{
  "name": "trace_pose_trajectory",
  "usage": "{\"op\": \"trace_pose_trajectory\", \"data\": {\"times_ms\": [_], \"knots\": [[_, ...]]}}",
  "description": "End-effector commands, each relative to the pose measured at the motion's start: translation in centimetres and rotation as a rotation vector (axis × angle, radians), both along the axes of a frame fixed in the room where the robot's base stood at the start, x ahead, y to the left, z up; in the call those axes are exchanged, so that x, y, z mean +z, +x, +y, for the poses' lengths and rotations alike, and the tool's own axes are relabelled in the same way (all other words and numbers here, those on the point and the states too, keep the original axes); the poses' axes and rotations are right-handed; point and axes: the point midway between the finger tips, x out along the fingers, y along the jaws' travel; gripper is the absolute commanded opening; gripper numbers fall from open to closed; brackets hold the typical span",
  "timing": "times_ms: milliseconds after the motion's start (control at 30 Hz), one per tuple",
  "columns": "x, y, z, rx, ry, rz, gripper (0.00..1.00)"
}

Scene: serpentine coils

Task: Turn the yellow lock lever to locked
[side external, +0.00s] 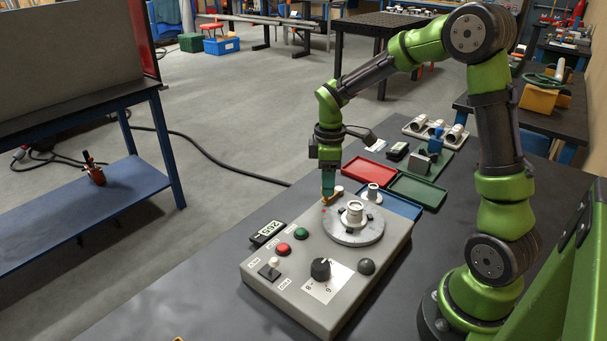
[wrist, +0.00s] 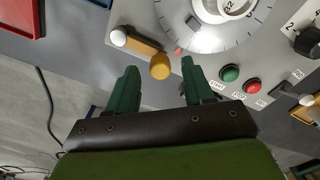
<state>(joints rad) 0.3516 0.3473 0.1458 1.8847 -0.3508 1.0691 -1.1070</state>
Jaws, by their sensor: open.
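The yellow lock lever (wrist: 142,43) is on the grey control box (side external: 262,278), beside the round dial plate (side external: 345,237). In the wrist view it runs slantwise from a white round piece (wrist: 118,38) to a rounded yellow end (wrist: 160,67). My gripper (wrist: 159,68) is open, its green fingers pointing at the box. In the wrist view the yellow end appears between the two fingertips, with gaps on both sides; contact cannot be told. In the side view my gripper (side external: 328,196) is low over the box's far edge and partly hides the lever.
The bench's front left is mostly clear.

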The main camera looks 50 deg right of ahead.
Motion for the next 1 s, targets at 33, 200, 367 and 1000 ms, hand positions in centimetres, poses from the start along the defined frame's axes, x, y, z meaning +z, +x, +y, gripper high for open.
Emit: {"op": "trace_pose_trajectory", "data": {"times_ms": [33,200,367,1000], "knots": [[1.1,0.1,0.0,-0.001,-0.002,-0.006,0.52],[5.3,0.1,0.0,-0.001,-0.002,-0.007,0.52],[9.2,0.1,0.0,0.0,-0.002,-0.006,0.52],[15.0,-0.1,0.0,0.0,0.001,0.001,0.52]]}}
